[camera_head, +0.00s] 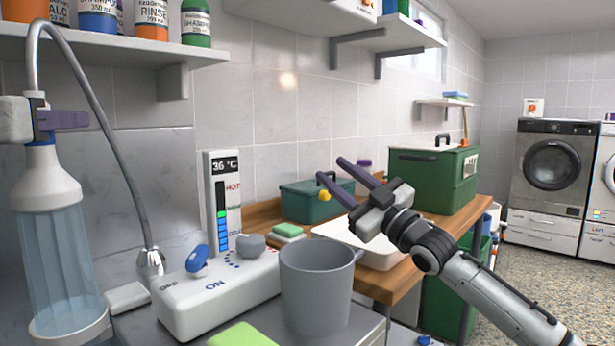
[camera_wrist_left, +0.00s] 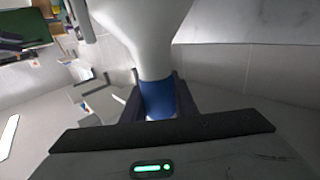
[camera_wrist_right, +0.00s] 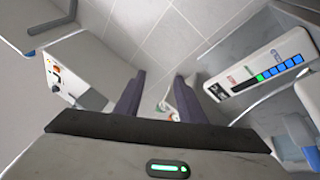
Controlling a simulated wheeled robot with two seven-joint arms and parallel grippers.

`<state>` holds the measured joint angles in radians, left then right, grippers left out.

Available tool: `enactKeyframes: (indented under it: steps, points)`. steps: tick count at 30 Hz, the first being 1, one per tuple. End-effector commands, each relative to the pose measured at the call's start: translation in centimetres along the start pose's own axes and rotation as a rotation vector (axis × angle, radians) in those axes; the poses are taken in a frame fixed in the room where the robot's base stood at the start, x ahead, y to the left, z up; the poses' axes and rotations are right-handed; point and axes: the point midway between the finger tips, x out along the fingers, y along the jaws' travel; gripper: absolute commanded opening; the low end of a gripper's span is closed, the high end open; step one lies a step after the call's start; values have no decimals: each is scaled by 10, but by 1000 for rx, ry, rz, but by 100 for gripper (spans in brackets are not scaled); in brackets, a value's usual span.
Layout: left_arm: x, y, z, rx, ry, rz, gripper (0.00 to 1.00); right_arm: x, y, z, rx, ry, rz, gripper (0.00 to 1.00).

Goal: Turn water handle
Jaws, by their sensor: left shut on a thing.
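A white control box (camera_head: 215,300) marked OFF and ON carries a blue handle (camera_head: 197,259) and a grey knob (camera_head: 251,245). Behind it a panel (camera_head: 221,200) reads 36 °C, with a green and blue bar. My left gripper (camera_head: 62,121) is shut on the shower head (camera_head: 45,182); in the left wrist view its fingers close around the blue neck (camera_wrist_left: 160,98). A translucent blue column (camera_head: 65,265), like water, hangs below the head. My right gripper (camera_head: 338,180) is open and empty, up and right of the box.
A grey cup (camera_head: 316,290) stands at the box's right end, with a green block (camera_head: 241,336) in front. A metal hose (camera_head: 100,120) arches behind the shower head. A white tray (camera_head: 375,250) and green bins (camera_head: 432,180) are further right. A shelf (camera_head: 110,45) with bottles is above.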

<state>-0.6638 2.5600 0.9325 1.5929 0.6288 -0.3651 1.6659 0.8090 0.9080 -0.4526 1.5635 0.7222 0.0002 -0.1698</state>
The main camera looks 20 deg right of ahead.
Motion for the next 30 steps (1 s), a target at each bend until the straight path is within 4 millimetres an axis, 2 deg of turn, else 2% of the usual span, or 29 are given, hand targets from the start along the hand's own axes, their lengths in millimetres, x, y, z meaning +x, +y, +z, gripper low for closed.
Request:
enactKeyframes:
  steps: [12,14,18,21,23,26,30]
  points:
    - [0,0,-2,0,3,0,0,-4,7,4,6,2,13,36]
    - [0,0,-2,0,3,0,0,-4,7,4,6,2,13,44]
    - [0,0,-2,0,3,0,0,-4,6,4,5,2,13,68]
    - [0,0,-2,0,3,0,0,0,6,1,-12,18,16,69]
    - [0,0,-2,0,3,0,0,6,5,-6,-46,49,22,69]
    - [0,0,-2,0,3,0,0,25,0,-28,-160,148,34,69]
    - [0,0,-2,0,3,0,0,58,-32,-80,-419,363,23,69]
